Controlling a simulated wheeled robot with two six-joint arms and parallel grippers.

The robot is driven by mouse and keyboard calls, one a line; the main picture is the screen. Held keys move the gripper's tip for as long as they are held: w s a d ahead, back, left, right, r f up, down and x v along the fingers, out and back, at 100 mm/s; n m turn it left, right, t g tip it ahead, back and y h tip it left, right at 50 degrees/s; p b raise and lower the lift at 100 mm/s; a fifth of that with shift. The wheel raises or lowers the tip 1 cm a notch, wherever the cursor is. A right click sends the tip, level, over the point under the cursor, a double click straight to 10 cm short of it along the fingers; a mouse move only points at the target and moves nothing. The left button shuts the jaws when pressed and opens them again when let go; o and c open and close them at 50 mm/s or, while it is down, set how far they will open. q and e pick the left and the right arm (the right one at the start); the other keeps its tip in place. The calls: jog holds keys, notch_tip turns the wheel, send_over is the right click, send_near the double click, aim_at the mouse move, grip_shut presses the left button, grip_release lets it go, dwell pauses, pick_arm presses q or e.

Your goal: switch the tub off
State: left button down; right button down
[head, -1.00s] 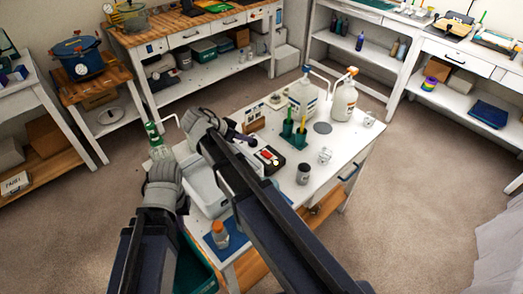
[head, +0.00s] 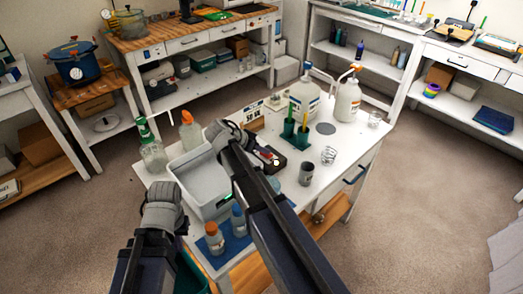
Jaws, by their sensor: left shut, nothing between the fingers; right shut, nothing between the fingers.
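The tub (head: 196,170) is a pale grey open box on the left part of the white workbench. A small green light (head: 227,197) glows on its near side. My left gripper (head: 163,192) is shut and empty in front of the tub's left near corner in the picture. My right gripper (head: 218,130) is shut and empty over the tub's far right side. The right arm covers part of the bench just right of the tub. I cannot tell whether either gripper touches the tub.
A green-topped spray bottle (head: 152,152) and an orange-topped one (head: 187,132) stand beyond the tub. Orange-capped (head: 214,238) and blue-capped (head: 238,222) bottles stand on a blue mat near it.

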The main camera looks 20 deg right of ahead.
jog(key=shift+s+f, duration=0.1)
jog(key=shift+f, duration=0.15)
jog(key=shift+s+d+f+t+b, duration=0.1)
jog(key=shift+s+f+t+b, duration=0.15)
jog(key=shift+f+t+b, duration=0.15)
jog(key=shift+w+r, duration=0.1)
jog(key=shift+r, duration=0.1)
jog(key=shift+w, duration=0.1)
jog(key=shift+w+a, duration=0.35)
jog(key=shift+w, duration=0.45)
jog(key=shift+r, duration=0.15)
